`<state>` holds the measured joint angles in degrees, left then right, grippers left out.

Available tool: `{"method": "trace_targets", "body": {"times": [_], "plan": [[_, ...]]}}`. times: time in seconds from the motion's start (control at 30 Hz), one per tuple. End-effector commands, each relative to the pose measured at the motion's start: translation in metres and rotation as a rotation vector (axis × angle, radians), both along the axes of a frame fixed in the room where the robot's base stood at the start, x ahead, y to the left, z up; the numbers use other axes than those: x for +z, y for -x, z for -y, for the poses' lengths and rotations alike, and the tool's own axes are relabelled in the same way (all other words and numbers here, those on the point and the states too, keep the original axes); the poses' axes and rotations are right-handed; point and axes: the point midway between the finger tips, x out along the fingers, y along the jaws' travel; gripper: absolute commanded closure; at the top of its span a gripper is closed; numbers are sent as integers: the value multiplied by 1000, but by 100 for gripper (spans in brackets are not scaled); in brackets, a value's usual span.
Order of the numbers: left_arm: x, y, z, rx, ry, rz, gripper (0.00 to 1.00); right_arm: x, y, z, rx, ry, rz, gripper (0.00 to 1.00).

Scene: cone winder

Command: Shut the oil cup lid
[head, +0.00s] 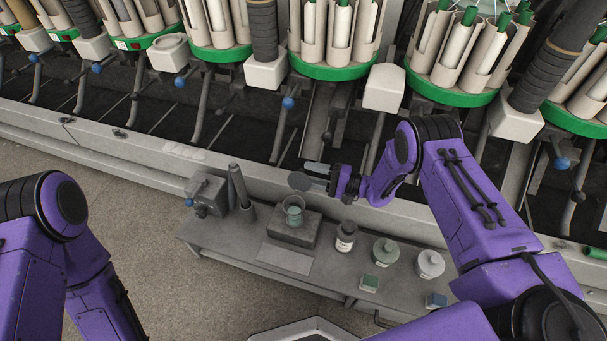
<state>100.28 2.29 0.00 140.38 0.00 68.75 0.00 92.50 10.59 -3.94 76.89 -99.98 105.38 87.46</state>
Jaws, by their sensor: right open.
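The oil cup (293,212) is a small greenish glass cup on a dark block on the grey bench. A round grey disc, which looks like its lid (299,181), stands raised above the cup's far rim, so the cup looks open. My right gripper (315,177) reaches in from the right, just beyond the cup, with its fingers open. Its fingertips are close beside the disc; I cannot tell whether they touch it. My left arm shows at the left edge, but its gripper is out of view.
The bench (285,258) also holds a dark bottle (346,237), two pale jars, small boxes and a grey device (208,195) beside an upright rod. Behind it run the machine's rail (180,150) and green-rimmed bobbin carousels. Bare floor lies at the lower left.

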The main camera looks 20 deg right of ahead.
Motion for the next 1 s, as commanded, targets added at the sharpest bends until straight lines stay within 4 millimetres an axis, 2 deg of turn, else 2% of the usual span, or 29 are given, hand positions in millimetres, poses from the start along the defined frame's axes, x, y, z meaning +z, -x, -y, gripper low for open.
{"method": "trace_targets", "body": {"times": [0.03,0.2,0.47,0.5,0.63,0.67,0.77,1.0], "plan": [[-3,0,0,0,0,0,3,-1,-5,-9,2,-1,2,50],[-6,0,0,0,0,0,3,-1,-16,-25,0,-1,1,50],[-5,0,0,0,0,0,3,0,-18,-28,-1,0,0,50],[-5,0,0,0,0,0,3,0,-18,-28,-1,0,0,54],[-6,0,0,0,0,0,3,0,-18,-27,-1,1,1,96],[-6,0,0,0,0,0,3,0,-18,-27,-1,1,1,100],[-6,0,0,0,-1,0,3,0,-18,-24,-2,1,1,100],[-7,0,0,0,0,0,3,0,-19,-32,7,17,23,100]]}}
